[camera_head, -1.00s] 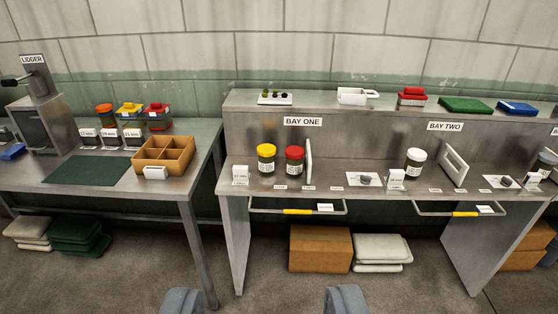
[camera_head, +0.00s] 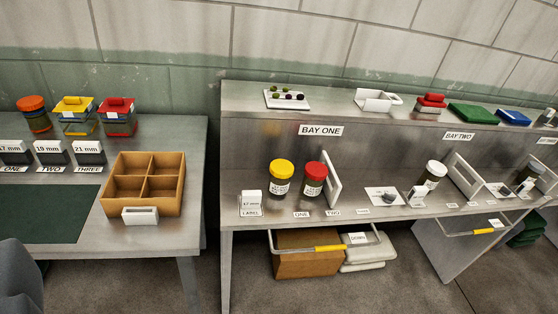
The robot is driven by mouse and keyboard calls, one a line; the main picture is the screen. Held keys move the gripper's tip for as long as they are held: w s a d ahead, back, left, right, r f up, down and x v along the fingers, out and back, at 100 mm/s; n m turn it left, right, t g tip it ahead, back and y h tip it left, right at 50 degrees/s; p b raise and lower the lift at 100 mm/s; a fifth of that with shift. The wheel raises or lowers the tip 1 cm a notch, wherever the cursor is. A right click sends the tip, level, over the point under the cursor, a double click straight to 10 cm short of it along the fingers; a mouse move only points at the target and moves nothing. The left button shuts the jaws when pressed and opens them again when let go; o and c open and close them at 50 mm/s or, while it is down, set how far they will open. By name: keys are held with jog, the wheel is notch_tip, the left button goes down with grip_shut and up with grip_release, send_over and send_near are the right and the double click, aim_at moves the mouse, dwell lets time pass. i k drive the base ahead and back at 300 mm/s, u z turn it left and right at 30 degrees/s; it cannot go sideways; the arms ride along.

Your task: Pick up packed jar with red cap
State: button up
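A jar with a red cap (camera_head: 314,180) stands upright on the Bay One shelf, behind the small TWO label. It has a white printed label around its body, and its contents cannot be made out. A jar with a yellow cap (camera_head: 280,179) stands just left of it, apart from it. A white upright panel (camera_head: 331,180) stands close on its right. A grey rounded part, seemingly of my gripper, shows at the lower left edge, far from the jar. Both fingertips cannot be seen, nor whether anything is held.
A white-capped jar (camera_head: 433,174) stands farther right. A 17 mm card holder (camera_head: 251,203) stands left of the yellow-capped jar. A handle with a yellow grip (camera_head: 329,248) juts out below the shelf front. A divided tan tray (camera_head: 113,205) is on the left table.

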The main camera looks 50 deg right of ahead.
aim_at(316, 173)
jog(key=z, duration=0.35)
jog(key=i, duration=1.05)
jog(key=z, duration=0.7)
